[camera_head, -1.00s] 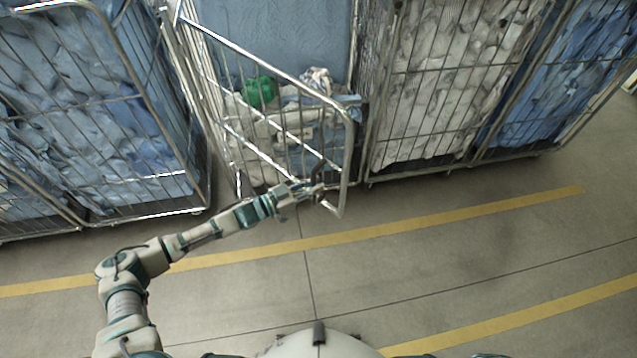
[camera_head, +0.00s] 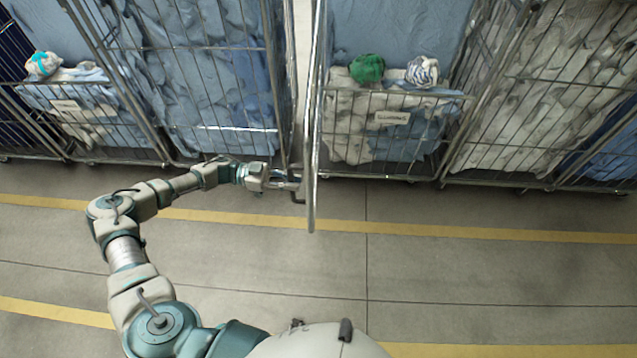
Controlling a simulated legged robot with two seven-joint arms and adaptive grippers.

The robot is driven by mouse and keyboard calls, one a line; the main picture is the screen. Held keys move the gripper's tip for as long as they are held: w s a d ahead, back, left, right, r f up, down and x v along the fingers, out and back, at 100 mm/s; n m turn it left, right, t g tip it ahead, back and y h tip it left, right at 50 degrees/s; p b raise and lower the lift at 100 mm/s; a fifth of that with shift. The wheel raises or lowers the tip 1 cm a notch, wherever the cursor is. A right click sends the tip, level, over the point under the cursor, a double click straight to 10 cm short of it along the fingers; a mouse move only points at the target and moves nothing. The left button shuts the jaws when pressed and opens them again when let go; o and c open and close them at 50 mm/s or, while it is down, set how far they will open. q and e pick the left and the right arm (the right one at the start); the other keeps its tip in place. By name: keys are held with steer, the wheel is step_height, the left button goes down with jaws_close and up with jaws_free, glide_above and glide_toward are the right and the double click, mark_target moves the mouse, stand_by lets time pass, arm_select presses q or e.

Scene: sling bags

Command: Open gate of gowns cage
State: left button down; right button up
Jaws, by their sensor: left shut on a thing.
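The cage (camera_head: 392,94) stands in the middle right, with a low wire front that bears a small label too blurred to read surely. Inside it lie pale and blue cloths, a green bundle (camera_head: 367,68) and a striped white bundle (camera_head: 422,71). Its metal gate (camera_head: 312,150) shows nearly edge-on at the cage's left side, sticking out toward me, so the cage front is uncovered. My left gripper (camera_head: 291,187) is shut on the gate near its lower part; its fingertips are partly hidden there. My right gripper is out of view.
A cage of blue cloth (camera_head: 205,85) stands just left of the gate, and a cage of pale cloth (camera_head: 530,100) stands to the right. Yellow lines (camera_head: 440,231) cross the grey floor, which is clear in front of the cages.

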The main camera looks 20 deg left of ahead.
arm_select(q)
steer(key=a, duration=0.7)
steer(key=shift+s, duration=0.35)
steer(key=c, duration=1.2)
jaws_free()
steer(key=shift+d, duration=0.1)
steer(key=shift+o, duration=0.5)
steer(key=shift+d, duration=0.1)
steer(key=a, duration=1.2)
steer(key=shift+s, duration=0.35)
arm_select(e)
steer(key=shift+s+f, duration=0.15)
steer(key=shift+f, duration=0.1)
arm_select(q)
steer(key=shift+f, duration=0.1)
